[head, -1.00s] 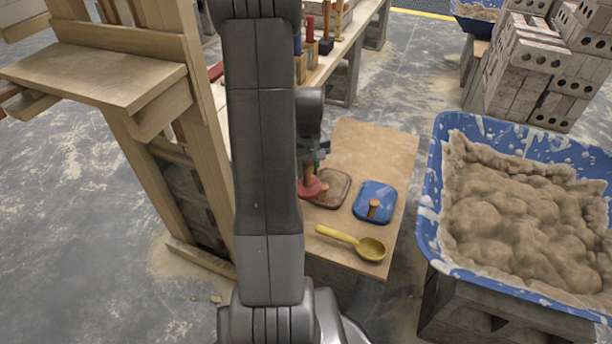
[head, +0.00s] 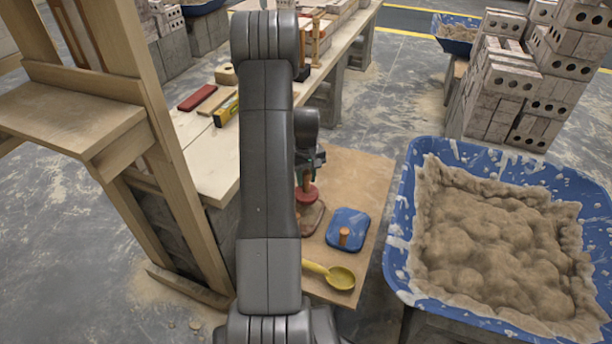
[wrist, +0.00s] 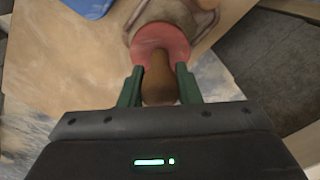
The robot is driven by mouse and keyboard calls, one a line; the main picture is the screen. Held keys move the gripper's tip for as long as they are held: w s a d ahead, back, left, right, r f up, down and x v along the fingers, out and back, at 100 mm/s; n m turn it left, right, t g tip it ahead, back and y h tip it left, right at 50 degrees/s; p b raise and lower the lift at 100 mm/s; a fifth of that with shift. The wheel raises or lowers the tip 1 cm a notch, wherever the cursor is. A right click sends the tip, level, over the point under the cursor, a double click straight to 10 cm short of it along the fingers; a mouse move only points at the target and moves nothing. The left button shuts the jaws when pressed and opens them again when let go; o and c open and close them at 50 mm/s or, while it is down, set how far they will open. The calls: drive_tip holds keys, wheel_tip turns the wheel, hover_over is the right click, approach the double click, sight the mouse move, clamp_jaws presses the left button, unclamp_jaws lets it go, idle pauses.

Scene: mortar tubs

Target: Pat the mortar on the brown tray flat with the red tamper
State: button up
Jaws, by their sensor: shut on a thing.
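My gripper (wrist: 158,85) is shut on the wooden handle of the red tamper (wrist: 148,38), and its red disc points away from my wrist. In the head view the red tamper (head: 306,195) shows just past my arm, under my gripper (head: 307,177). The brown tray (head: 318,212) lies on the board, partly hidden by my arm. In the wrist view, mortar (wrist: 172,13) shows beyond the disc, inside the tray's rim (wrist: 207,24). The disc overlaps the mortar in the picture; I cannot tell whether they touch. The mortar's surface is mostly hidden.
A blue tray (head: 352,219) with a wooden-handled piece stands beside the brown tray. A yellow scoop (head: 338,278) lies in front. A large blue tub (head: 405,210) of mortar stands right. A wooden frame (head: 120,140) and a long bench (head: 205,165) stand left. Bricks (head: 505,95) are stacked behind.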

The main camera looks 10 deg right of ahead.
sight(306, 186)
drive_tip(key=shift+f, duration=0.3)
drive_tip(key=shift+f+b, duration=1.7)
drive_tip(key=shift+f, duration=0.8)
drive_tip(key=shift+r, duration=0.1)
drive_tip(key=shift+r+p, duration=0.65)
drive_tip(key=shift+r, duration=0.1)
drive_tip(key=shift+s+a, duration=0.35)
drive_tip(key=shift+a, duration=0.35)
drive_tip(key=shift+s+a, duration=0.35)
drive_tip(key=shift+a, duration=0.35)
